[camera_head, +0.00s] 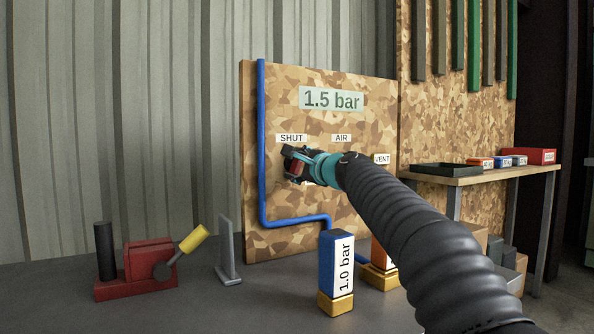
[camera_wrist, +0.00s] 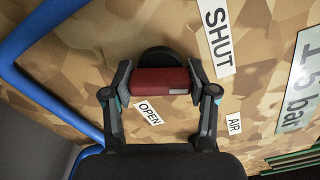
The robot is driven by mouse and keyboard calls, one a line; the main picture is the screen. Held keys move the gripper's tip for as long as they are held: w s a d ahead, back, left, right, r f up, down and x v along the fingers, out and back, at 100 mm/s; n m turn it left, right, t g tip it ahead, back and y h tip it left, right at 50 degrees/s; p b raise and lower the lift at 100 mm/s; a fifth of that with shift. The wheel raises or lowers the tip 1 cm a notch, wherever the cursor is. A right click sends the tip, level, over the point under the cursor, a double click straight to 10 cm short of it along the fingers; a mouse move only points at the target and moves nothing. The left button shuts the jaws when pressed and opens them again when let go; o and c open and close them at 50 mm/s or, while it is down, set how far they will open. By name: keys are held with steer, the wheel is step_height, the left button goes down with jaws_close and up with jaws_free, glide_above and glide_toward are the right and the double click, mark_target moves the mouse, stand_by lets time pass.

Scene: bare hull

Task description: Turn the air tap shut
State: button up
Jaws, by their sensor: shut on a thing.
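The air tap has a red handle (camera_wrist: 162,80) on a dark round hub (camera_wrist: 160,55), mounted on a brown camouflage-patterned panel (camera_head: 300,220). My gripper (camera_wrist: 159,88) is shut on the red handle, one finger at each end of it in the wrist view. In the head view my gripper (camera_head: 298,164) is at the panel below the SHUT label (camera_head: 291,138) and hides most of the tap. The wrist view also shows the OPEN label (camera_wrist: 149,114) close beside the handle. I cannot tell which label the handle points to.
A sign reading 1.5 bar (camera_head: 331,99) is on the panel, with an AIR label (camera_head: 341,138) and a VENT label (camera_head: 382,159). A blue pipe (camera_head: 262,150) runs down the panel's left side. A blue 1.0 bar block (camera_head: 328,262) and a red device (camera_head: 140,270) stand in front.

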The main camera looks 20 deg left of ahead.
steer(key=shift+n+b, duration=0.75)
steer(key=shift+n, duration=1.55)
steer(key=o, duration=1.2)
steer(key=shift+c, duration=0.2)
steer(key=v, duration=1.2)
